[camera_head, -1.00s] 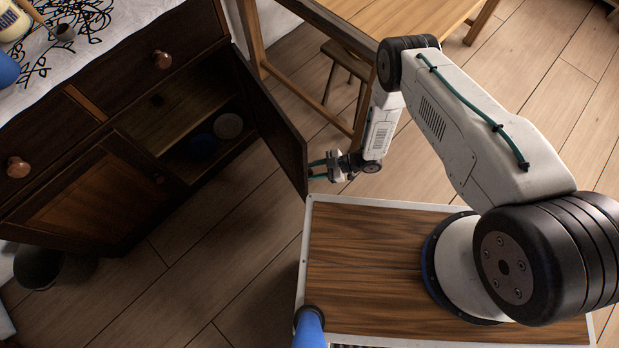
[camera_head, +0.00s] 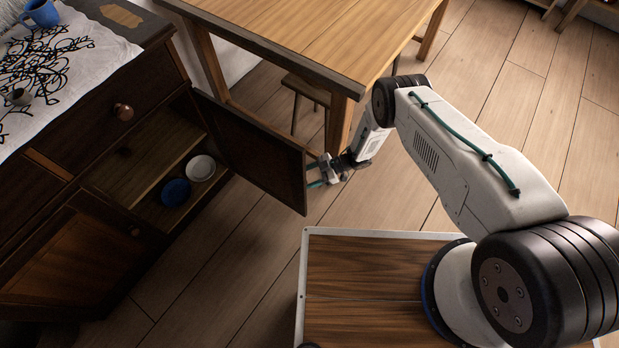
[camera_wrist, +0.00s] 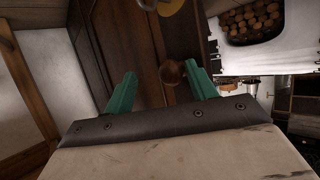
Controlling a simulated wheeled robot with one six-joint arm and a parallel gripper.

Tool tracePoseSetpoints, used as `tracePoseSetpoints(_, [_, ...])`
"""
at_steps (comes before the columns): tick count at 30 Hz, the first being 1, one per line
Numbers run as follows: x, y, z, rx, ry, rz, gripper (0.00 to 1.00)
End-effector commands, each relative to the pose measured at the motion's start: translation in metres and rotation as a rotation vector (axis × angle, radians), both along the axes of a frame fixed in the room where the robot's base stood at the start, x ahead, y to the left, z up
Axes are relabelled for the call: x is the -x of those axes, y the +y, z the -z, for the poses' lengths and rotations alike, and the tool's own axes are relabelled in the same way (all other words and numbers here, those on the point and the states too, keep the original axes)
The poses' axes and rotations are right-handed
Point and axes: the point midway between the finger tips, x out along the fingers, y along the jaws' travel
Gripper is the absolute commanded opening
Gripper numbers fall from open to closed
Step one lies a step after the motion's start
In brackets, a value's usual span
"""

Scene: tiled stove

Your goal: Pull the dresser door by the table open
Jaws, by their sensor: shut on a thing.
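The dresser (camera_head: 60,165) is dark wood and stands at the left in the head view. Its right-hand door (camera_head: 255,150), by the table (camera_head: 300,30), stands wide open, swung out from the cupboard. My gripper (camera_head: 313,174) is at the door's free edge, its green fingers touching or very close to it. In the wrist view the two green fingers (camera_wrist: 160,88) stand apart, with dark wood and a round brown knob (camera_wrist: 172,72) showing between them. I cannot tell exactly which part of the door they hold. The door's outer face is hidden in the head view.
The open cupboard holds a white dish (camera_head: 201,168) and a blue dish (camera_head: 175,192). The dresser's left door (camera_head: 70,255) is shut. A stool (camera_head: 305,92) is under the table, whose near leg stands close behind my gripper. Floor (camera_head: 240,235) is clear before the dresser.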

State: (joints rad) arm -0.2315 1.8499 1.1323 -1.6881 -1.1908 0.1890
Motion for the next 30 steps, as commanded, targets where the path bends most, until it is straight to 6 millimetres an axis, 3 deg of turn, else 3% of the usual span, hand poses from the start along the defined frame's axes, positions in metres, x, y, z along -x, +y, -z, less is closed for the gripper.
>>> tracePoseSetpoints(1, [-0.016,0.008,-0.007,-0.007,-0.024,0.016,0.16])
tracePoseSetpoints(2, [-0.016,0.008,-0.007,-0.007,-0.024,0.016,0.16])
tracePoseSetpoints(3, [-0.016,0.008,-0.007,-0.007,-0.025,0.015,0.52])
tracePoseSetpoints(6, [-0.016,0.007,-0.007,-0.007,-0.025,0.016,0.62])
tracePoseSetpoints(24, [-0.018,0.005,-0.008,-0.012,-0.024,0.021,0.57])
tracePoseSetpoints(30, [-0.023,-0.015,-0.016,-0.011,-0.023,0.022,0.52])
